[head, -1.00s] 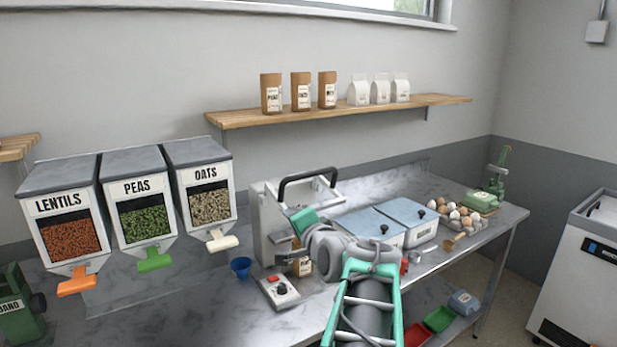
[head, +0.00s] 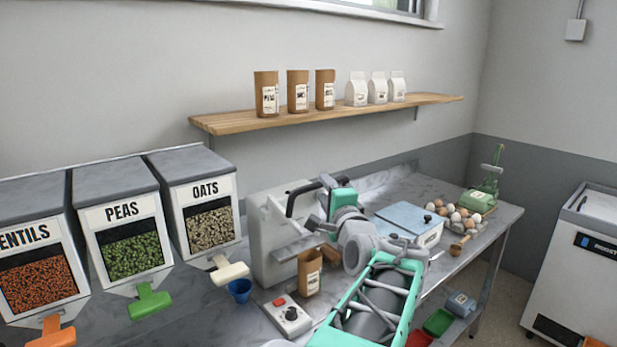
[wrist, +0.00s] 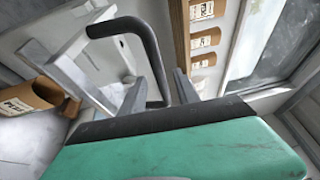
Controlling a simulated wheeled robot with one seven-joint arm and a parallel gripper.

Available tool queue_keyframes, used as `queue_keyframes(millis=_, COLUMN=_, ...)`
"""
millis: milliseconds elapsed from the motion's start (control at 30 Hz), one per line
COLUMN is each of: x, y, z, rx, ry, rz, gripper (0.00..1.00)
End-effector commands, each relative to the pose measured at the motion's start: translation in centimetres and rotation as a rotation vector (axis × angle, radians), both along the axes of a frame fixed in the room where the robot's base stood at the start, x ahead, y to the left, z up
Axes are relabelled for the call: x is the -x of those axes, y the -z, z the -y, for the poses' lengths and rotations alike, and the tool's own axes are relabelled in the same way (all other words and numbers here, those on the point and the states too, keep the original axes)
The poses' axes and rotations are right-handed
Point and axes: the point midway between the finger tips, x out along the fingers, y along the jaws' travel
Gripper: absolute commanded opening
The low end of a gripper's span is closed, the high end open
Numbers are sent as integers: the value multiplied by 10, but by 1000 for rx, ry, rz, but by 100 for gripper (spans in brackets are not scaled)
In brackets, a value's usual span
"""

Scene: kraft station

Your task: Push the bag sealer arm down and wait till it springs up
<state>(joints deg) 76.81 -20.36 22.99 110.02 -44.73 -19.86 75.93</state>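The bag sealer (head: 264,235) is a pale grey machine on the counter; its black U-shaped handle (head: 300,190) is up near the top and partly hidden by my gripper. The handle also shows in the wrist view (wrist: 148,50), with pale metal bars beside it. My gripper (head: 318,222) is at the handle's right side. In the wrist view its two grey fingers (wrist: 158,92) stand apart, with the handle's lower part seen between or just beyond them; contact is unclear. A brown kraft bag (head: 309,275) stands upright at the sealer's front, also in the wrist view (wrist: 38,95).
A control box (head: 287,315) with a red button and dial is in front of the sealer. A blue cup (head: 239,290) and the oats dispenser (head: 208,220) are to the left.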

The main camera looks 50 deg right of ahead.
Motion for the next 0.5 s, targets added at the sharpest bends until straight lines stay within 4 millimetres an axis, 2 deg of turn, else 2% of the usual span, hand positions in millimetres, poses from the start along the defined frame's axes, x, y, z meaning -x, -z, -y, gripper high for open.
queue_keyframes(millis=233, x=-41, y=-5, z=26, rx=-1, ry=-6, rz=-3, gripper=38)
queue_keyframes(millis=367, x=-53, y=-4, z=36, rx=-1, ry=-3, rz=-3, gripper=38)
queue_keyframes(millis=500, x=-56, y=-4, z=39, rx=1, ry=0, rz=-2, gripper=38)
